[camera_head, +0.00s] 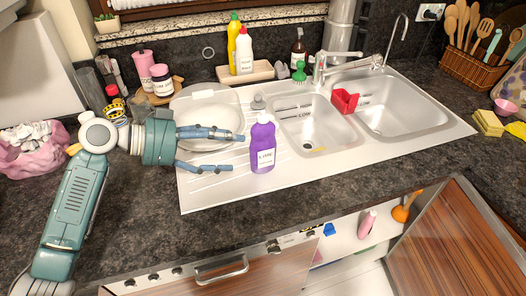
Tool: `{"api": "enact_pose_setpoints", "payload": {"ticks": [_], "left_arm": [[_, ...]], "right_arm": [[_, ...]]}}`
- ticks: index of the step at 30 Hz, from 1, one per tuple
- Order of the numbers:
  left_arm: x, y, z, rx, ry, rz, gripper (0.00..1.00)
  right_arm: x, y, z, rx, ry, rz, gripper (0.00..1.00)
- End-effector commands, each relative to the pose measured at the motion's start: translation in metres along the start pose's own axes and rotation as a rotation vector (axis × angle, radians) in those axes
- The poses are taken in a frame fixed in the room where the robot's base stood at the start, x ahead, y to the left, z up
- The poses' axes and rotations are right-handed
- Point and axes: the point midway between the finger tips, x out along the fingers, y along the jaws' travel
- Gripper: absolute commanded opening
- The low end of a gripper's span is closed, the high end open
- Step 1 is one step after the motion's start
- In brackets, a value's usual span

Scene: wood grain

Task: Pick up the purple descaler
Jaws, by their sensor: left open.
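The purple descaler (263,146) is a purple bottle with a white label. It stands upright on the sink's drainboard, left of the smaller basin. My left gripper (238,152) reaches in from the left with its fingers spread, one above the other in the picture. The fingertips point toward the bottle and end just left of it, with a small gap visible. The gripper is open and holds nothing. My right gripper is not in view.
A white plate (208,128) lies behind my left gripper. A yellow bottle (234,42) and a white bottle (244,52) stand on a tray behind the sink. A red caddy (344,101) sits between the basins. An open cabinet door (455,245) is at lower right.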

Motion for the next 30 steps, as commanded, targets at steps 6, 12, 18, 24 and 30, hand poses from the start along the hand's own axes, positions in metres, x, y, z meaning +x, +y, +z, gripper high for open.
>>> {"api": "enact_pose_setpoints", "payload": {"ticks": [6, 12, 18, 24, 30], "left_arm": [[0.022, 0.000, 0.000, -0.004, 0.002, 0.002, 0.71], [0.051, 0.000, 0.001, -0.003, 0.001, 0.001, 0.71], [0.066, 0.000, -0.001, -0.003, 0.001, 0.002, 0.71], [0.096, -0.001, -0.001, -0.003, 0.001, 0.001, 0.71], [0.109, -0.001, 0.002, -0.001, -0.001, 0.000, 0.71]], "right_arm": [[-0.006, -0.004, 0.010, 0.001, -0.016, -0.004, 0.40], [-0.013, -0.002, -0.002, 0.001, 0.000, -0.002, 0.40], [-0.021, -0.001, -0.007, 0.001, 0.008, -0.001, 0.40], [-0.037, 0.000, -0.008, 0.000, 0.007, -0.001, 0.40], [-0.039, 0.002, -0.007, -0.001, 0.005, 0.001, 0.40]]}}
